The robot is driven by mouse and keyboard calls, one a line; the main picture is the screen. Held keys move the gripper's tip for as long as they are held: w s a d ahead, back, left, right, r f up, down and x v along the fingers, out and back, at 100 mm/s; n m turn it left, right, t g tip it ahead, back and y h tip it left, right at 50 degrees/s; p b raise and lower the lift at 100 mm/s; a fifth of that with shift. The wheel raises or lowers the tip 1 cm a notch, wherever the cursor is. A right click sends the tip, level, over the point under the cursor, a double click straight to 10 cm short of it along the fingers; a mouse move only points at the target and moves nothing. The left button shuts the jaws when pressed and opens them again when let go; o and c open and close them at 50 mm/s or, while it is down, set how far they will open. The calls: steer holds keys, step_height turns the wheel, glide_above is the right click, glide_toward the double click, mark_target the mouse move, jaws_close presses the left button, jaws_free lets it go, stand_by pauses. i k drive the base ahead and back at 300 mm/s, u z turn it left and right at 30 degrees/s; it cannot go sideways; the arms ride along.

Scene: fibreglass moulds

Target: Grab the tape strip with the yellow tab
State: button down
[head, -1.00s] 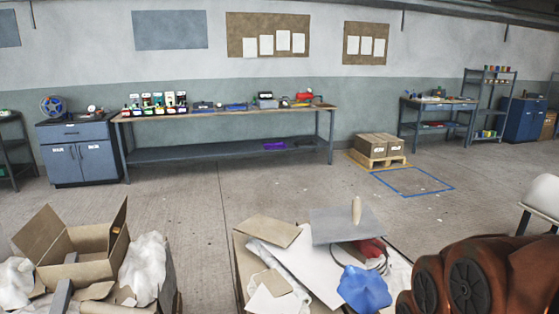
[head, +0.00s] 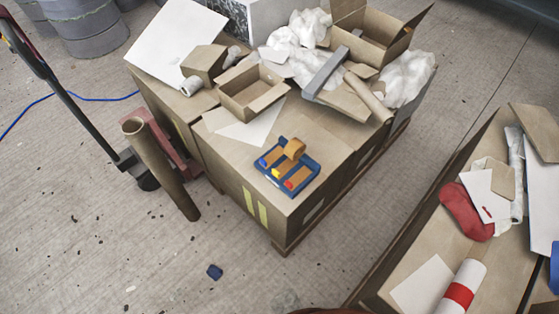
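A blue tray (head: 312,161) lies on the near corner of a cardboard-covered pallet stack in the middle of the head view. It holds tan strips with coloured tabs. The tape strip with the yellow tab (head: 285,168) lies in the middle. A strip with a blue tab (head: 270,156) is on its left and a strip with a red tab (head: 299,178) is on its right. A tan roll or block (head: 295,148) sits at the tray's back. My gripper is not in view, so its state and distance from the tray do not show.
Open cartons (head: 251,93), white wrapping (head: 408,80) and a grey bar (head: 326,74) clutter the stack behind the tray. A cardboard tube (head: 160,168) leans at the left. A second cluttered box top (head: 403,263) is at the right. Floor in front is mostly clear.

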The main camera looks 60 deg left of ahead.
mark_target(280, 172)
steer(key=u, duration=2.2)
steer(key=k, duration=1.3)
steer(key=u, duration=0.85)
steer(key=i, duration=1.85)
steer(key=z, duration=0.7)
